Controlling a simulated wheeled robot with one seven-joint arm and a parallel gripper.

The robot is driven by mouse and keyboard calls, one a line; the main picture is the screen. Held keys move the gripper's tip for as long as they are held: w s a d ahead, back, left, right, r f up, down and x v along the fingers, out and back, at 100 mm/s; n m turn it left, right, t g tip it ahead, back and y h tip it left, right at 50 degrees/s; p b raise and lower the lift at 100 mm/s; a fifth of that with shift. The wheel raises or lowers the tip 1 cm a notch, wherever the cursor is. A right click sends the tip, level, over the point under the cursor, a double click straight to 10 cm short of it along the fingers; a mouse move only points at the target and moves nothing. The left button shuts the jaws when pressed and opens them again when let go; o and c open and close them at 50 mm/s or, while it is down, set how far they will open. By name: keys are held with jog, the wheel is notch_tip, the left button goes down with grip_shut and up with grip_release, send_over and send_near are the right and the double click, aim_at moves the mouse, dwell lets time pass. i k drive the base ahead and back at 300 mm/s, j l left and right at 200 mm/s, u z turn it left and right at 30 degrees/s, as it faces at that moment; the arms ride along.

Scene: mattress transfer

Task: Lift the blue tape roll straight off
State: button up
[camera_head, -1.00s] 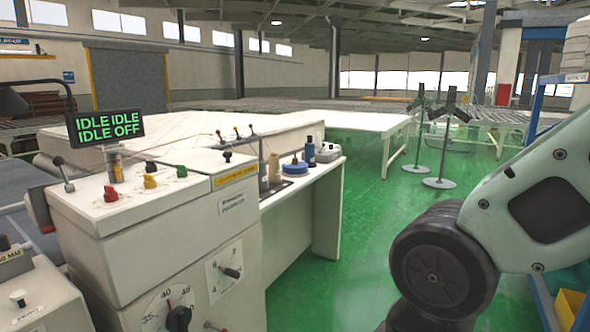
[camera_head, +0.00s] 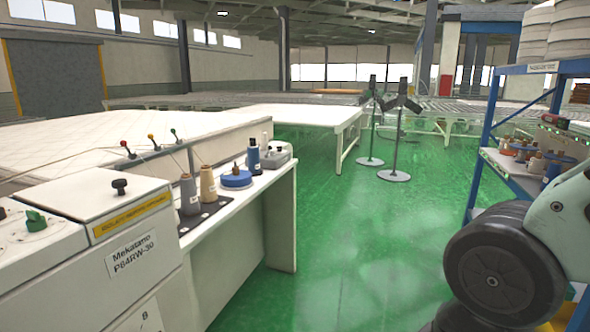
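The blue tape roll (camera_head: 236,179) lies flat on the white side table (camera_head: 228,206) of the sewing machine. A small brownish piece stands up out of its middle. It sits between a tan thread cone (camera_head: 207,184) on its left and a dark blue bottle-like item (camera_head: 253,156) behind it on the right. My gripper is out of the picture; only part of my arm shows at the lower right, well away from the roll.
A grey thread cone (camera_head: 189,195) and a small grey device (camera_head: 276,156) share the table. The machine body (camera_head: 130,215) fills the lower left. A blue shelf rack (camera_head: 485,130) stands right. Two black stands (camera_head: 394,174) are further back. Green floor (camera_head: 340,235) is clear between.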

aim_at(235, 178)
jog(key=i+z, duration=0.45)
jog(key=i, duration=0.65)
jog(key=i+j+u, duration=0.1)
jog(key=i+u, duration=0.6)
jog(key=i+l+u, duration=0.15)
jog(key=i+u, duration=0.2)
jog(key=i, duration=0.1)
